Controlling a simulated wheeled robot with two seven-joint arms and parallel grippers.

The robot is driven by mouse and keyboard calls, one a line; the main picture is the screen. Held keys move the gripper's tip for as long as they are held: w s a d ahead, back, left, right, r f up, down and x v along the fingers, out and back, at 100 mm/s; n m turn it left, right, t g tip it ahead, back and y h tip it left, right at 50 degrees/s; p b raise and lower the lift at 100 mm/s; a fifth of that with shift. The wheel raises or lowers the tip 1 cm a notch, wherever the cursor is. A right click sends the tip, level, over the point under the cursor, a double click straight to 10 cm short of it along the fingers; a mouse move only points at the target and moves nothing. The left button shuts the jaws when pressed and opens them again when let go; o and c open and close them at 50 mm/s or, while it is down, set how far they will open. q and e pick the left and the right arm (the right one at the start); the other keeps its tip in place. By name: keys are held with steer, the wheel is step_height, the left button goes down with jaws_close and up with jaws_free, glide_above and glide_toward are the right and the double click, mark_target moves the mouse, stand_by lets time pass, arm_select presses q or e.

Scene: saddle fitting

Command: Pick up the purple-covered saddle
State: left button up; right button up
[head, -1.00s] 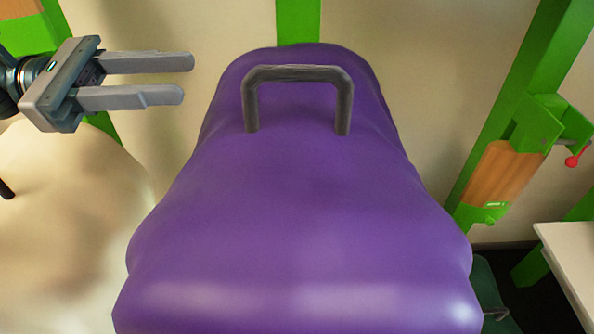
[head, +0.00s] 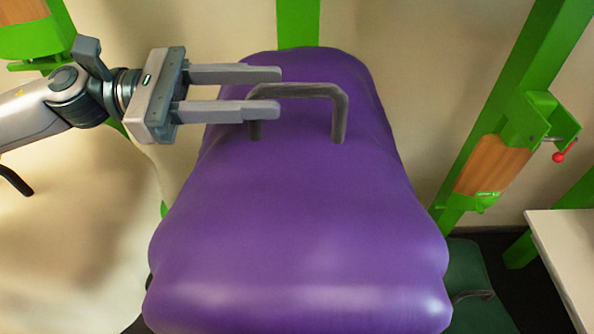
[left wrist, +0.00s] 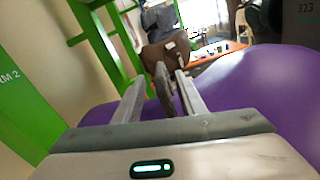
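The purple-covered saddle (head: 300,220) fills the middle of the head view, and its purple cover (left wrist: 245,85) also shows at the right of the left wrist view. A dark grey arched handle (head: 341,115) stands on its far end. My left gripper (head: 279,92) comes in from the left at the handle's left side. Its two fingers are apart. In the left wrist view the handle (left wrist: 163,88) shows between the fingers, with gaps to both, so nothing is gripped. The handle's upper left corner is partly hidden by the fingers. My right gripper is not in view.
A green post (head: 298,22) stands behind the saddle. A green frame (head: 513,110) with a wooden block (head: 492,165) and a red knob stands at the right. A white table (head: 560,250) and a dark green padded piece (head: 478,275) are at lower right.

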mark_target(295, 84)
arm_select(q)
steer(key=d+p, duration=0.1)
steer(key=d+r+p, duration=0.1)
steer(key=shift+s+d+p, duration=0.1)
steer(key=shift+d+p, duration=0.05)
steer(key=shift+p, duration=0.2)
steer(key=shift+d+f+p, duration=0.1)
steer(key=shift+d+p, duration=0.55)
steer(key=shift+d, duration=0.3)
steer(key=shift+d+f, duration=0.2)
steer(key=shift+d, duration=0.35)
steer(key=shift+c, duration=0.2)
jaws_close()
steer(key=shift+r, duration=0.15)
